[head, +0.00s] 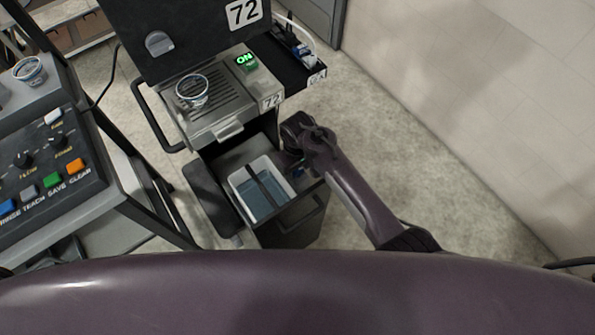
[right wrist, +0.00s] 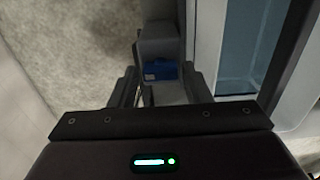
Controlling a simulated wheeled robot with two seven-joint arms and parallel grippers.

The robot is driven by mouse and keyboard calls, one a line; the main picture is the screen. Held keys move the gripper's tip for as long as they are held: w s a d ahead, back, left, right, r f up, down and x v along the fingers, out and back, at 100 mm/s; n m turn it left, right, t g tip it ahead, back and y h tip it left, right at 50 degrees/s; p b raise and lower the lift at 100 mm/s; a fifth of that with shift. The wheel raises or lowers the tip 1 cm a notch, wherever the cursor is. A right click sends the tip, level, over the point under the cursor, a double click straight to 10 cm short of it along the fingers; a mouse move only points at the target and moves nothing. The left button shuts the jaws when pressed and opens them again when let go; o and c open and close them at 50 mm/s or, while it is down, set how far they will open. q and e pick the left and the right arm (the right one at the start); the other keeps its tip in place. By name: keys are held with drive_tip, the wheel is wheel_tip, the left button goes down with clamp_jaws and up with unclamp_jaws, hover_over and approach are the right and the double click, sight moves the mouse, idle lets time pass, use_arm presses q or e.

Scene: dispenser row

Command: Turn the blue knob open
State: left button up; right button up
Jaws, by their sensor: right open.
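The blue knob (right wrist: 160,71) shows in the right wrist view as a small blue block on a grey fitting, beside the water-filled bin. My right gripper (right wrist: 160,88) is open, with one dark finger on each side of the knob in that view. I cannot tell whether the fingers touch it. In the head view my right gripper (head: 298,162) is beside the right side of the bin, below the dispenser, mostly hidden by my wrist. The knob is too small to make out clearly there. My left gripper is not in view.
A white bin (head: 236,181) of bluish water stands under the dispenser marked 72 (head: 196,128), which carries a clear cup (head: 192,92) and a lit green ON switch (head: 246,61). A button panel (head: 50,185) is at left. Open floor (head: 420,150) lies to the right.

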drive_tip(key=c, duration=0.7)
drive_tip(key=n+p, duration=0.2)
drive_tip(key=n, duration=0.2)
drive_tip(key=n+p, duration=0.1)
drive_tip(key=n, duration=0.2)
drive_tip(key=shift+n, duration=0.3)
drive_tip(key=n, duration=0.4)
drive_tip(key=shift+f+n, duration=0.1)
drive_tip(key=shift+n, duration=0.2)
drive_tip(key=n, duration=0.5)
drive_tip(key=shift+n+b, duration=0.3)
drive_tip(key=shift+b, duration=0.05)
drive_tip(key=shift+s, duration=0.1)
